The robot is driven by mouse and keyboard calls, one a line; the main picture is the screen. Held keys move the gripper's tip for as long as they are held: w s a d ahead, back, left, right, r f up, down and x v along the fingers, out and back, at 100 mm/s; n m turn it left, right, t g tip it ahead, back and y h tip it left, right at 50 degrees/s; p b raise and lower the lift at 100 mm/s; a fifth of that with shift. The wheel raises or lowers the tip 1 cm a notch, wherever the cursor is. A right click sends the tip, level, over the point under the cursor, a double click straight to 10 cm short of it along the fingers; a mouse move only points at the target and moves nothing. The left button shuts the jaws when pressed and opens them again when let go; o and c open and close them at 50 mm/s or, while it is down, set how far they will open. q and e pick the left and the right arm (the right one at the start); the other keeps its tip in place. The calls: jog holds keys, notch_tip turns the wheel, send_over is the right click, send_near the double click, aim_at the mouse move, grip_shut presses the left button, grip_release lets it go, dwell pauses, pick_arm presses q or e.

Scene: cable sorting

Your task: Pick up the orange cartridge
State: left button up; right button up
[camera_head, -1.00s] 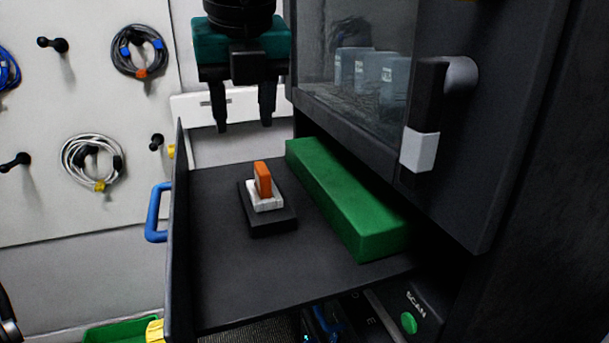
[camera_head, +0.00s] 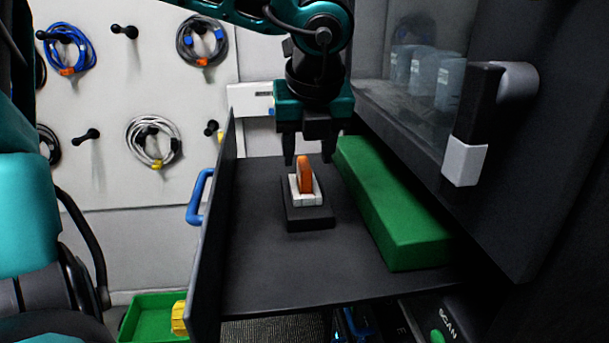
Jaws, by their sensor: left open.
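The orange cartridge (camera_head: 305,176) stands upright in a white holder (camera_head: 307,198) on a small black base (camera_head: 309,218), inside the dark open drawer (camera_head: 262,272). My left gripper (camera_head: 308,160) points down with its two fingers apart. Its fingertips show close to the cartridge's top, one on each side of it in the picture. Nothing is between the fingers that I can see as gripped, and I cannot tell the exact depth between fingers and cartridge. My right gripper is not in view.
A long green block (camera_head: 395,215) lies along the drawer's right side. The drawer's left wall (camera_head: 212,240) carries a blue handle (camera_head: 198,197). A cabinet door with a handle (camera_head: 470,125) overhangs at right. Cables hang on the pegboard (camera_head: 110,185). The drawer's front floor is clear.

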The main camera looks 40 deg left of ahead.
aim_at(305, 163)
pick_arm(q)
jog(key=x, duration=0.4)
jog(key=shift+a, duration=0.15)
jog(key=shift+s, duration=0.1)
jog(key=shift+c, duration=0.5)
grip_shut()
